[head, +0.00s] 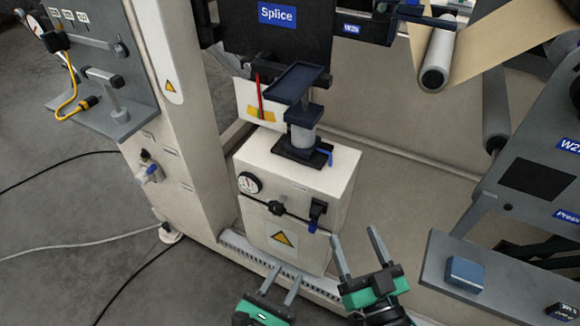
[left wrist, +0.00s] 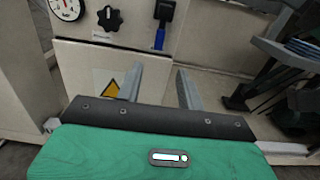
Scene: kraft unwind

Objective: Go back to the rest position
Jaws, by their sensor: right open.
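My left gripper (head: 283,277) is low in the head view, in front of the white cabinet. Its two grey fingers stand apart with nothing between them; the left wrist view also shows the fingers (left wrist: 160,85) apart against the cabinet front. My right gripper (head: 356,238) is to its right and slightly higher, with its fingers spread and empty. Neither gripper appears to touch the machine. The white cabinet (head: 262,190) carries a gauge (head: 250,183), a black knob (head: 277,208) and a yellow warning triangle (head: 281,239).
A dark tray on a post (head: 297,82) stands on the cabinet. At right, a grey shelf (head: 490,263) carries a blue block (head: 465,273). A grey panel (head: 100,95) juts out at upper left. Cables lie on the open floor (head: 65,215) at left.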

